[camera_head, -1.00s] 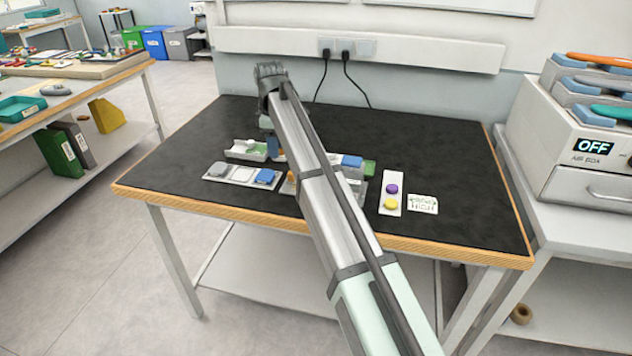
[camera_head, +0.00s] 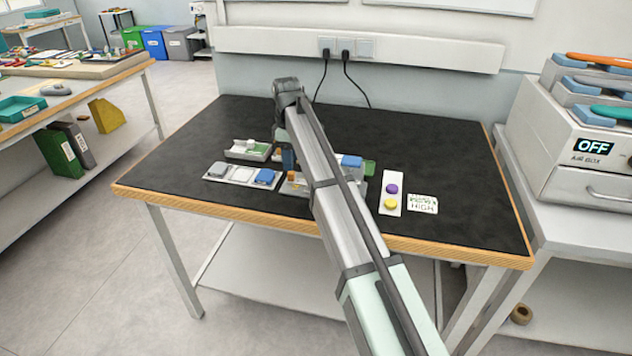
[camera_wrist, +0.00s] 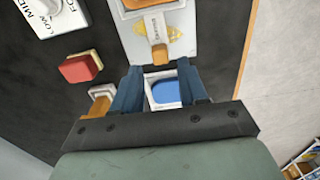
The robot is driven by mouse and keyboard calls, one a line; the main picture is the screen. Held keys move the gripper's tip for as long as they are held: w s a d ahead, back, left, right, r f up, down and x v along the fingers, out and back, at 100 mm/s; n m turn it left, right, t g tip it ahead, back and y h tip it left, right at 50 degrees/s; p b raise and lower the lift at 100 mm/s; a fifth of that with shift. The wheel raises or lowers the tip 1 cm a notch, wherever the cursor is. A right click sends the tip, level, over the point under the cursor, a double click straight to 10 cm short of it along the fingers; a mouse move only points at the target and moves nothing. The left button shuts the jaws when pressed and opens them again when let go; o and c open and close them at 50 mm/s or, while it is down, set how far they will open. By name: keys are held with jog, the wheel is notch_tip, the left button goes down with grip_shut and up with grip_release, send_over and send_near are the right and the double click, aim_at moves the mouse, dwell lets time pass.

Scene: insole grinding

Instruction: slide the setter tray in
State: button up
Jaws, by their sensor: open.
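My gripper (camera_head: 288,158) points down over the middle of the black-topped table; its blue fingers show in the wrist view (camera_wrist: 160,95), apart and open. In the wrist view, a small white-rimmed tray with a blue face (camera_wrist: 165,90) shows between the fingers. An orange tab (camera_wrist: 160,54) sits just beyond it on a white plate (camera_wrist: 187,40) with a yellow caution mark. I cannot tell for sure which piece is the setter tray, nor whether the fingers touch anything. In the head view my arm hides part of the grey fixture (camera_head: 296,188) beneath it.
A grey tray with a green part (camera_head: 247,150) and a white strip with grey, white and blue pads (camera_head: 241,180) lie left. A white plate with purple and yellow buttons (camera_head: 391,204) and a HIGH card (camera_head: 422,204) lie right. A red block (camera_wrist: 78,68) shows in the wrist view.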

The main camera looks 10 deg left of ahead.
aim_at(291, 173)
jog(key=shift+f, duration=0.55)
jog(key=shift+f, duration=2.55)
dwell(0.6)
jog(key=shift+r, duration=0.1)
jog(key=shift+c, duration=0.2)
jog(key=c, duration=0.6)
jog(key=shift+d, duration=4.4)
jog(key=o, duration=0.6)
jog(key=shift+o, duration=0.2)
